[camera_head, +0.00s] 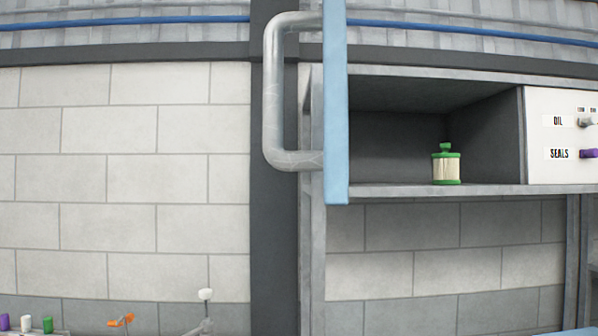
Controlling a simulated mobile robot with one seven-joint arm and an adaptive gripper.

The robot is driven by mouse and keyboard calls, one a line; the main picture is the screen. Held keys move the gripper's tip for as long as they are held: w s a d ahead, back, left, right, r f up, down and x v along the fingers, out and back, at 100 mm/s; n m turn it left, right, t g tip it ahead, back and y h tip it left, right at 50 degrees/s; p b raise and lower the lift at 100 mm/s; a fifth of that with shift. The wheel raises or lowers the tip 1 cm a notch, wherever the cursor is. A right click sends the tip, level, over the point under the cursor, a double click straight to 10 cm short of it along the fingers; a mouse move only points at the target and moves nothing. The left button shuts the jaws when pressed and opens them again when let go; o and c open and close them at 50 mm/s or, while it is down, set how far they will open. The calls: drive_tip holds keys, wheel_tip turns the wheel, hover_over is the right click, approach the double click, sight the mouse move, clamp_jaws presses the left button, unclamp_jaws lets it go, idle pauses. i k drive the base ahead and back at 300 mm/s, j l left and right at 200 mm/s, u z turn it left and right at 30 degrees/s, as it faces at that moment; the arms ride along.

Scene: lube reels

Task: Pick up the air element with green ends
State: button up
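The air element with green ends (446,168) stands upright in the open grey cubby of a wall shelf, right of the picture's middle. It has a pale pleated body, a green base and a green top with a small knob. It sits near the front of the shelf board (390,191), apart from the cubby's walls. My gripper is not in view.
A blue door edge (336,110) with a thick grey pipe handle (272,95) stands left of the cubby. A white panel (560,165) marked OIL and SEALS, with knobs, is at its right. Small coloured items, including a green one (47,325), show at the lower left.

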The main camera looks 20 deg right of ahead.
sight(446, 163)
drive_tip(key=i+l+u, duration=0.1)
drive_tip(key=l+u, duration=0.2)
drive_tip(key=l, duration=0.45)
drive_tip(key=l+u, duration=0.3)
drive_tip(key=l, duration=1.25)
drive_tip(key=k+l, duration=0.1)
drive_tip(key=l, duration=0.65)
drive_tip(key=i+u, duration=0.05)
